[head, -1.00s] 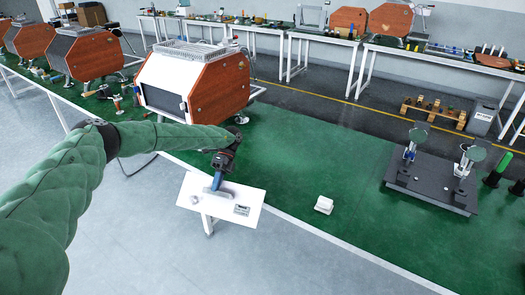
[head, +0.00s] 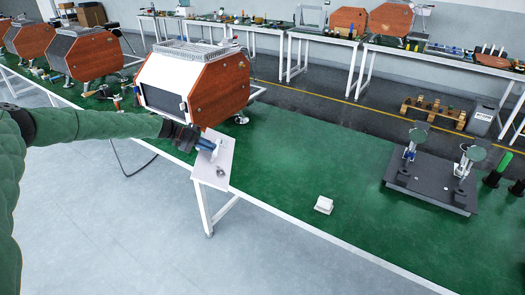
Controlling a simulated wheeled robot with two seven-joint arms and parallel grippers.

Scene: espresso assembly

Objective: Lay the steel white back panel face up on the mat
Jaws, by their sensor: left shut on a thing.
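The white back panel (head: 217,170) is in the head view, left of centre, near the front edge of the green mat (head: 290,175). My left gripper (head: 209,147) is shut on the panel and holds it tilted. The panel's lower end hangs past the mat's front edge in the picture. I cannot tell whether it touches the mat. The gripper hides part of the panel's upper side. My right gripper is not in view.
An espresso machine (head: 190,85) with wood-coloured sides stands just behind the panel. A small white block (head: 323,205) lies on the mat to the right. A dark fixture plate (head: 432,185) with two uprights stands further right. The mat between is clear.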

